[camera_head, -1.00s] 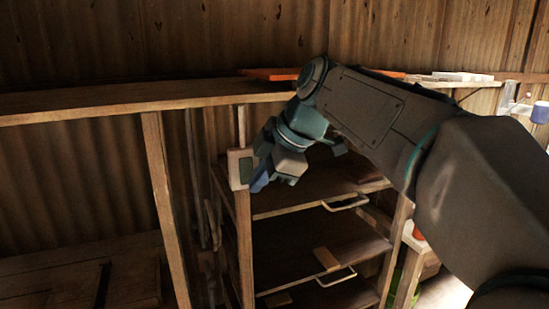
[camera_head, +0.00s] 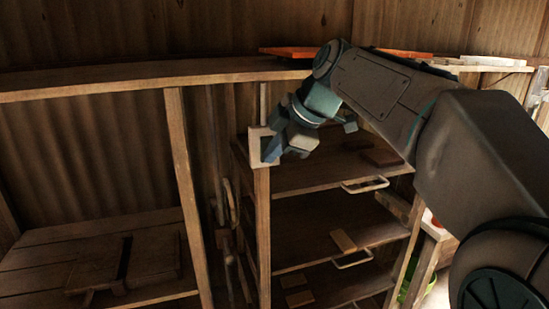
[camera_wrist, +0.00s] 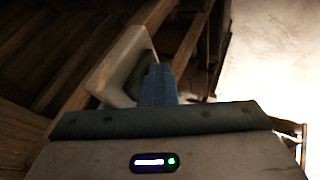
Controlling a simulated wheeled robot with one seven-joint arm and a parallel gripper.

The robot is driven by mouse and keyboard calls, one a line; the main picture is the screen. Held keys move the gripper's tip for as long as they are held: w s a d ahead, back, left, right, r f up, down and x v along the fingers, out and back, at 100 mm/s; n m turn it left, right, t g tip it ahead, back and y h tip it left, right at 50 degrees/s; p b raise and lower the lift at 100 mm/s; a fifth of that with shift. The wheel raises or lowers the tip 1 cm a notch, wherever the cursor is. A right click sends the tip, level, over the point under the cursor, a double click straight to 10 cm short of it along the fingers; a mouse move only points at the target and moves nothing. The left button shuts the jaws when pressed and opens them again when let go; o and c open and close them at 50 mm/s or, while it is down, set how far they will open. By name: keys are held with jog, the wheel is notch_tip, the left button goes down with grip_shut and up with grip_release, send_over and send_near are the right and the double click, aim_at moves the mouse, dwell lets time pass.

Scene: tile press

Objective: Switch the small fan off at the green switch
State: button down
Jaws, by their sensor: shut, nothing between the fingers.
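A pale switch box (camera_head: 255,149) is fixed at the top of a wooden post, left of the shelf rack. In the wrist view the pale box (camera_wrist: 118,62) shows a dark, dull green rocker (camera_wrist: 139,68) on its face. My gripper (camera_head: 268,153) is shut and empty, its blue fingertips right in front of the box. In the wrist view the fingertips (camera_wrist: 158,84) overlap the rocker's edge and hide part of it. I cannot tell whether they touch it, nor which way the rocker is set. I cannot make out the small fan in either view.
A wooden rack with drawer-like shelves and pale handles (camera_head: 365,184) stands below my arm. A long wooden ledge (camera_head: 120,80) runs above, with orange slabs (camera_head: 290,51) on it. A low plank bench (camera_head: 40,262) is at the left.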

jog(key=shift+p, duration=0.3)
jog(key=shift+r, duration=0.1)
jog(key=shift+r+p, duration=0.55)
jog(key=shift+r, duration=0.2)
jog(key=s+f+v, duration=0.1)
jog(key=s+v, duration=0.1)
jog(key=v, duration=1)
jog(key=shift+s+r+b, duration=0.15)
jog(key=shift+s+b, duration=0.15)
jog(key=shift+b, duration=0.1)
jog(key=shift+d, duration=0.1)
